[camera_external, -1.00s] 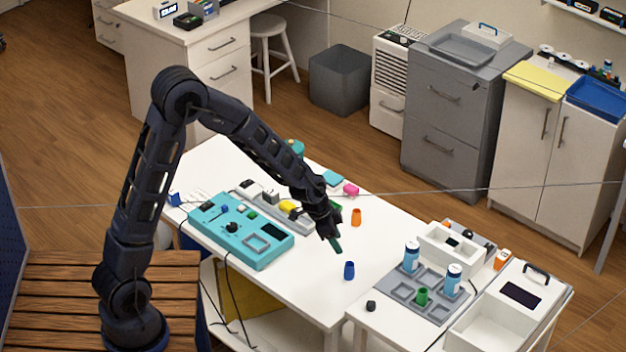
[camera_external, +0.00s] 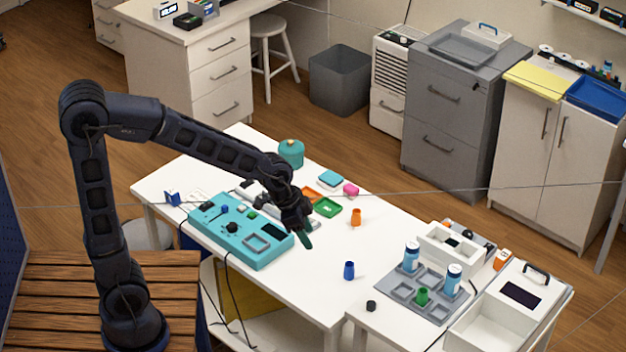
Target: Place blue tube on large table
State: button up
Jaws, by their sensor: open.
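A small blue tube (camera_external: 349,270) stands upright on the large white table (camera_external: 300,291), near its front right end. My gripper (camera_external: 303,236) is above the table, up and to the left of the blue tube and apart from it. It is open, and nothing shows between its fingers, though they are small and dark here. One green-tinted finger points downward.
An orange tube (camera_external: 356,217) stands behind the blue one. A teal panel (camera_external: 240,232) lies left of my gripper. On the right, a smaller table carries a grey tray (camera_external: 396,299) with bottles and a green tube (camera_external: 422,296). A black knob (camera_external: 371,306) sits near its corner.

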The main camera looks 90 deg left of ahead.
jog(key=s+d+r, duration=0.3)
jog(key=s, duration=0.5)
jog(key=s+d+r, duration=0.3)
jog(key=s+d, duration=0.1)
jog(key=s, duration=0.4)
jog(key=s+d+r, duration=0.3)
jog(key=s+d, duration=0.1)
jog(key=s, duration=0.4)
jog(key=shift+s+r+n, duration=0.15)
jog(key=shift+s+n, duration=0.15)
jog(key=shift+s, duration=0.1)
